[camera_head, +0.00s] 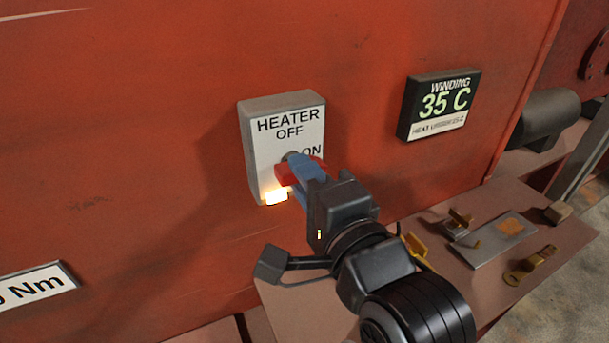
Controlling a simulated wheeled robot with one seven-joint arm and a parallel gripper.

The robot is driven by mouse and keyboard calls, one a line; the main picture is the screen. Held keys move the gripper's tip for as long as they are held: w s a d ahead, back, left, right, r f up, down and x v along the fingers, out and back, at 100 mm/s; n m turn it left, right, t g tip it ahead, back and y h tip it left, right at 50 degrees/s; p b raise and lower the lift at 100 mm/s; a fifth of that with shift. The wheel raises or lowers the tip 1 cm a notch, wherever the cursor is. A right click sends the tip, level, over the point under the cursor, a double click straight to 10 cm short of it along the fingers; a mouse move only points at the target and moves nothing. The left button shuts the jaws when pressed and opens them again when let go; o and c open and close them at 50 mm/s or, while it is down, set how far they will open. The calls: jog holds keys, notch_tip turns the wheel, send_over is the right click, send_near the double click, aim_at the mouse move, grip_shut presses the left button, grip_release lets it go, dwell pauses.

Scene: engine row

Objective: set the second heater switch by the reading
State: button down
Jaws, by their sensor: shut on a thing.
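The heater switch box (262,152) is grey with a white face marked HEATER, OFF at the top and ON at the right. It is fixed to the red panel. A lit yellow-white lamp (276,197) shows at its lower edge. A red switch handle (284,173) shows at the front of the box, partly hidden by my gripper (302,170). My gripper's blue fingers are shut on this handle. The handle's exact angle is hard to tell. The display (438,103) at the right reads WINDING 35 C, with a smaller line starting HEAT below, not clearly legible.
A brown shelf (480,200) juts out below the display and carries a metal plate (495,240) and brass-coloured pieces (528,265). A label ending in Nm (38,287) is at the lower left. A dark cylinder (548,116) stands at the right.

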jog(key=shift+n, duration=0.4)
jog(key=n+b, duration=0.1)
jog(key=n, duration=1.6)
dwell(0.6)
jog(key=c, duration=1)
grip_release()
jog(key=shift+w, duration=0.1)
jog(key=shift+b, duration=0.3)
